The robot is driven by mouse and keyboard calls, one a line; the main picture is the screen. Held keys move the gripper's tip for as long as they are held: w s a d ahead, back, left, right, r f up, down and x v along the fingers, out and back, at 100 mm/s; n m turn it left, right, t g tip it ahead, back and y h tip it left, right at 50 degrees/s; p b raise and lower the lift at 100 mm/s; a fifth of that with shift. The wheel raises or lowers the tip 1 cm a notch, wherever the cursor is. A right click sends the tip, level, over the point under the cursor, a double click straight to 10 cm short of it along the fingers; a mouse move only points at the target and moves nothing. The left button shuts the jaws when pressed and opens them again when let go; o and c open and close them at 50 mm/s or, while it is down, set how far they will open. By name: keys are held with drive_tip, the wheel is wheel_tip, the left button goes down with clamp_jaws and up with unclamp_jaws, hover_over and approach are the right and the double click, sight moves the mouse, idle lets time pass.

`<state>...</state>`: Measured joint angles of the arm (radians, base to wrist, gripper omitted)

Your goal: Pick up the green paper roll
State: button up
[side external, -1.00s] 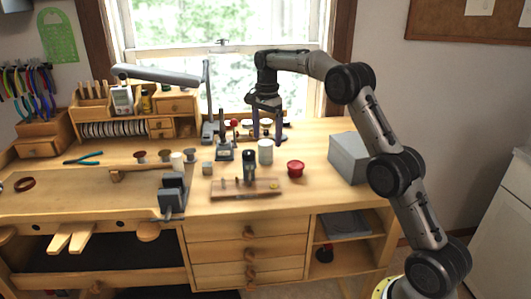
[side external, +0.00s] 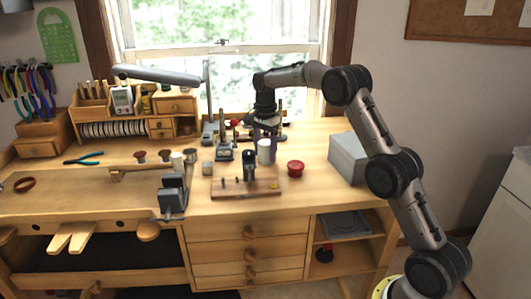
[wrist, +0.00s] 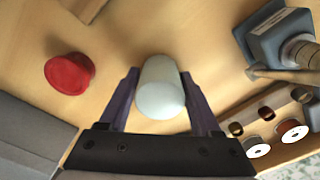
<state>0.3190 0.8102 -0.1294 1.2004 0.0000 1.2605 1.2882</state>
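A pale, whitish roll with a faint green-blue tint (side external: 264,151) stands upright on the wooden bench in the side view. No clearly green roll shows. In the wrist view the pale roll (wrist: 160,92) lies between the two dark purple fingers. My gripper (side external: 266,145) is low over the bench at the roll. It also shows in the wrist view (wrist: 160,78), open, with one finger on each side of the roll. Whether a fingertip touches the roll, I cannot tell.
A red round lid or tin (side external: 295,168) sits to the right of the roll. A wooden board with small tools (side external: 245,189) lies in front. A grey box (side external: 348,158) stands further right. In the wrist view a blue-grey tool base (wrist: 275,45) and a spool rack (wrist: 275,120) are at the right.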

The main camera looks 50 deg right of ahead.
clamp_jaws()
drive_tip(key=shift+r, duration=0.15)
